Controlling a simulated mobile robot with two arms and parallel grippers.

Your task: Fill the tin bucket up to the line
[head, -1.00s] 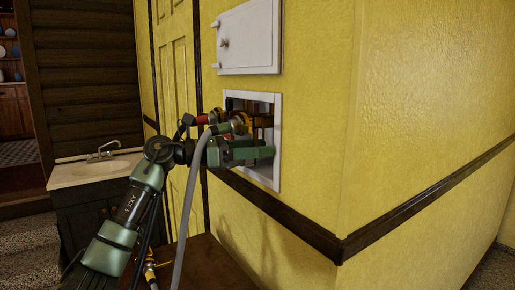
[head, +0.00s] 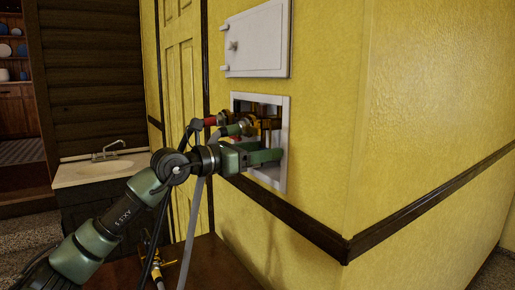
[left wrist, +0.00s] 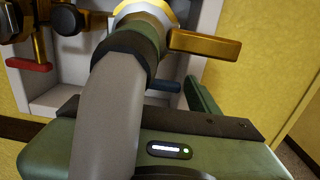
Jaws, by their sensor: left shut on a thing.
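My left gripper (head: 272,156) reaches into the white-framed wall box (head: 284,115) and is shut. In the left wrist view its green finger (left wrist: 205,105) is beside a blue tap handle (left wrist: 165,86), which seems to be what it grips; the grey hose (left wrist: 105,125) hides much of the contact. That hose hangs from a brass tap outlet by a green coupling (left wrist: 140,35), and also shows in the head view (head: 193,220). A brass lever (left wrist: 205,43) juts right above the blue handle. A red handle (left wrist: 28,65) is at left. The tin bucket and my right gripper are not in view.
A raised white hatch door (head: 258,42) is above the box. A dark rail (head: 300,225) runs along the yellow wall. A brown wooden top (head: 215,265) with a brass fitting (head: 157,270) is below. A sink (head: 100,170) stands at left.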

